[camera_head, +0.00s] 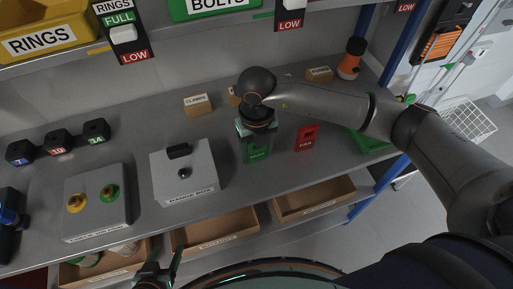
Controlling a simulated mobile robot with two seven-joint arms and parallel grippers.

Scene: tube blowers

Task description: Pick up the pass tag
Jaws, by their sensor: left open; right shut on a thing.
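The green pass tag (258,153) stands upright on the grey bench, at the middle of the head view. My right gripper (257,136) comes down over it from above and is shut on its upper part. The wrist hides the tag's top, and I cannot tell whether its foot touches the bench. The red FAIL tag (306,139) stands just to the right, apart from the gripper. My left gripper (163,270) is low at the bottom edge, in front of the bench, open and only partly in view.
A grey box with a black knob (198,186) stands left of the pass tag. Another grey box (85,222) has yellow and green buttons. Small cardboard boxes (198,107) and an orange-and-black bottle (350,62) stand behind. Open drawers (216,232) jut out below the bench front.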

